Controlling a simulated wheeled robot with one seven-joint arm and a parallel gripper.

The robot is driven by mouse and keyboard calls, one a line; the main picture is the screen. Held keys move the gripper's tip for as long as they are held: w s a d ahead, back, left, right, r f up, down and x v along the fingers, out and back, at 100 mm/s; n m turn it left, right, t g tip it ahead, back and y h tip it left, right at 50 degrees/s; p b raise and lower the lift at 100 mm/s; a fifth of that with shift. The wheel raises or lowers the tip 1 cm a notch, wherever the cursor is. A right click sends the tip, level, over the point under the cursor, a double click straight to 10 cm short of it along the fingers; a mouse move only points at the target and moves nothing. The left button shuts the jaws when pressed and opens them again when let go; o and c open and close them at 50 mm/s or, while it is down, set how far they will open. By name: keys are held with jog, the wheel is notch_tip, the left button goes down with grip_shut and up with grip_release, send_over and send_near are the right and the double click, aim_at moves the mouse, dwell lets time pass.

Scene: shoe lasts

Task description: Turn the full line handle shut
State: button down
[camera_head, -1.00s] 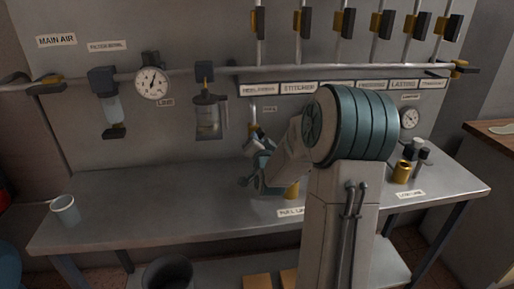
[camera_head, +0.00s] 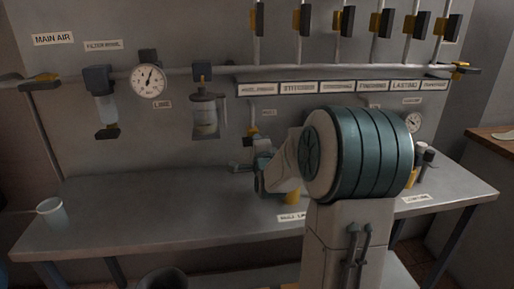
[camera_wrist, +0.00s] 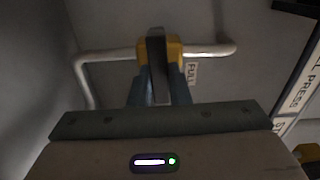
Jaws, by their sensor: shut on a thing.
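The full line handle (camera_wrist: 159,68) is a dark lever on a yellow valve body (camera_wrist: 174,50), set on a thin grey pipe (camera_wrist: 112,55) with a label reading FULL beside it in the wrist view. The lever appears to lie crosswise to the pipe. My gripper (camera_wrist: 158,92) is shut on this lever, one blue-grey finger on each side. In the head view the valve (camera_head: 253,131) is small, on the wall panel just above the bench, and my gripper (camera_head: 260,145) reaches it from below right. The fingertips are hard to make out there.
Above runs a main pipe (camera_head: 222,70) with a gauge (camera_head: 148,80), a filter bowl (camera_head: 104,108) and a lubricator jar (camera_head: 205,115). Several valves with yellow and dark handles stand higher up. The bench (camera_head: 150,205) is mostly clear, with a cup (camera_head: 52,212) at its left end.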

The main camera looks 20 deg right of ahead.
jog(key=shift+m, duration=0.3)
dwell(0.4)
jog(key=c, duration=1.4)
grip_release()
jog(key=shift+o, duration=0.2)
jog(key=shift+s, duration=0.1)
jog(key=v, duration=1.3)
jog(key=shift+s, duration=0.3)
jog(key=shift+a+r, duration=0.1)
jog(key=shift+a, duration=0.05)
